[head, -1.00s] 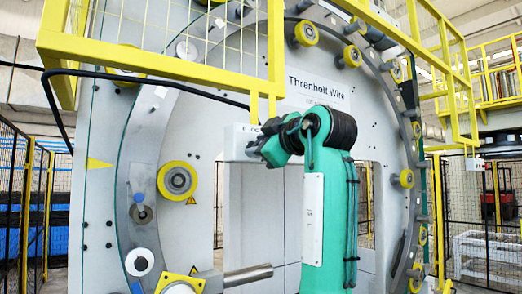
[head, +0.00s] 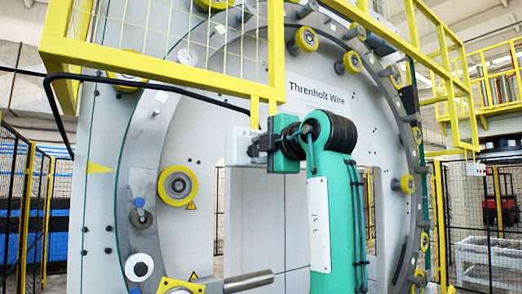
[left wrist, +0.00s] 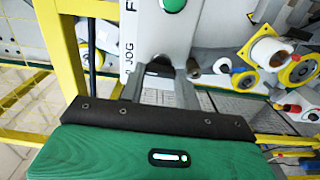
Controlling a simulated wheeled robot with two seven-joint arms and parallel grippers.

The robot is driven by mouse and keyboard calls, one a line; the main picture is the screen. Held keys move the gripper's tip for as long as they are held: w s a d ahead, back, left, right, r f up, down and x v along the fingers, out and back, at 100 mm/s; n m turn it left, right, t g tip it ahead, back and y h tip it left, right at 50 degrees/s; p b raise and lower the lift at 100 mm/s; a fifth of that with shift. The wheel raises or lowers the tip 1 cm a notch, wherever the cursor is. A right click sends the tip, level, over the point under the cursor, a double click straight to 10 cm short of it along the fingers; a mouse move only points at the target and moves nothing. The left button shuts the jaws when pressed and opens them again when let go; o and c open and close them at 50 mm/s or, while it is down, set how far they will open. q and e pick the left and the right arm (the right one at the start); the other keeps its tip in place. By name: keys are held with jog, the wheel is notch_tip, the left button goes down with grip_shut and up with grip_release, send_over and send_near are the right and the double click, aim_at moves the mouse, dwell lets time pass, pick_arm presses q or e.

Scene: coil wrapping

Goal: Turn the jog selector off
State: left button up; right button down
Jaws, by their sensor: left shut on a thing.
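A pale grey control box (head: 237,147) hangs from the yellow frame at the front of the big ring machine. Its face shows in the left wrist view (left wrist: 172,36), with the lettering "JOG" and a round green button (left wrist: 174,4). My left gripper (head: 258,146) is at the right side of this box. In the left wrist view its grey fingers (left wrist: 160,83) reach to the box's edge beside "JOG" and are shut on a small part there. That part, the jog selector by its place, is mostly hidden between the fingers. My right gripper is out of view.
A yellow railing (head: 160,62) and a black cable (head: 150,84) run above the box. Rollers line the ring, with a yellow-rimmed one (head: 178,185) to the left. A metal bar (head: 248,281) sticks out below. An opening lies behind my arm.

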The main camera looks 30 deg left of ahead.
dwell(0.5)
pick_arm(q)
jog(key=o, duration=1)
jog(key=shift+d, duration=0.1)
jog(key=shift+s+d+f+b, duration=0.1)
jog(key=shift+s+d+b, duration=0.05)
jog(key=shift+d+b, duration=0.2)
jog(key=shift+b+v, duration=2.5)
jog(key=shift+v, duration=4)
